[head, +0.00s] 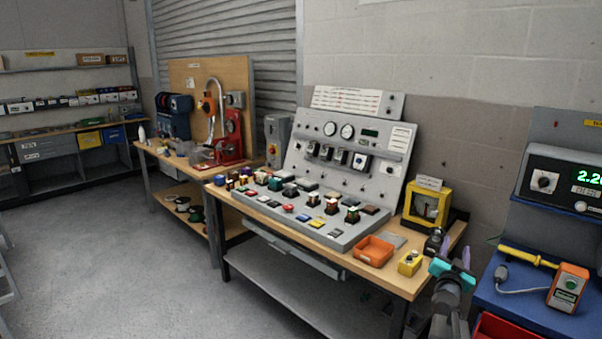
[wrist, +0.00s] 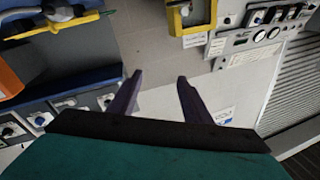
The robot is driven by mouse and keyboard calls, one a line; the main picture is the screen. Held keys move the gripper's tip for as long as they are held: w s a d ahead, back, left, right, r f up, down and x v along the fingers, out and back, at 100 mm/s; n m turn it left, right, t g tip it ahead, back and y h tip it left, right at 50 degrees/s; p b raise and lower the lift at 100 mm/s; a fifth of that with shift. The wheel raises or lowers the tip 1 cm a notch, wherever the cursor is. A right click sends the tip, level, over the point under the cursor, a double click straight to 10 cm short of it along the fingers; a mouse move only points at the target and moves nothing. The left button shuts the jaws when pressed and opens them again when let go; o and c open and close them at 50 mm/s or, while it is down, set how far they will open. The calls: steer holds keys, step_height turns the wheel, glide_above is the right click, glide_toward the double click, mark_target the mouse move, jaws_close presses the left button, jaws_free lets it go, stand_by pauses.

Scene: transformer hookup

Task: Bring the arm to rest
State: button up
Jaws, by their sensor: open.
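My gripper (head: 456,249) shows at the lower right in the head view, with teal and dark parts and two purple fingers pointing up. It stands by the right end of the wooden workbench (head: 405,285), in front of it as seen from the head camera. In the wrist view my gripper (wrist: 160,76) has its two purple fingers spread apart, with only grey wall and floor-like surface seen between them. It is open and empty. My arm below the gripper is mostly cut off by the frame's lower edge.
The workbench carries a sloped grey panel (head: 335,165), an orange tray (head: 374,251), a small yellow box (head: 410,263) and a yellow-framed device (head: 427,207). At right a blue bench (head: 520,308) holds an orange handheld unit (head: 567,287). Grey floor (head: 110,260) is clear at left.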

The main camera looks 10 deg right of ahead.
steer(key=w+a+f+n+y+b, duration=0.1)
steer(key=w+a+f+n+y, duration=0.15)
steer(key=a+f, duration=0.8)
steer(key=w+a+f+n+y+b, duration=0.1)
steer(key=w+a+f+n+y, duration=0.2)
steer(key=a+f, duration=0.75)
steer(key=s+a+f+n+g+y+b, duration=0.1)
steer(key=s+a+f+g+y, duration=0.2)
steer(key=a+f, duration=0.7)
steer(key=s+a+f+n+g+y+b, duration=0.1)
steer(key=s+a+f+n+g+y, duration=0.2)
steer(key=a+f, duration=0.7)
steer(key=s+a+f+n+g+y+b, duration=0.1)
steer(key=s+a+f+g, duration=0.3)
steer(key=s+f, duration=0.65)
steer(key=s+a+f+n+g+y+b, duration=0.15)
steer(key=s+a+f, duration=0.35)
steer(key=s+f, duration=0.5)
steer(key=s+d+r+g+h, duration=0.1)
steer(key=s+g, duration=0.7)
steer(key=s, duration=1.2)
steer(key=shift+s+r, duration=0.3)
steer(key=shift+r, duration=0.3)
steer(key=shift+g, duration=0.25)
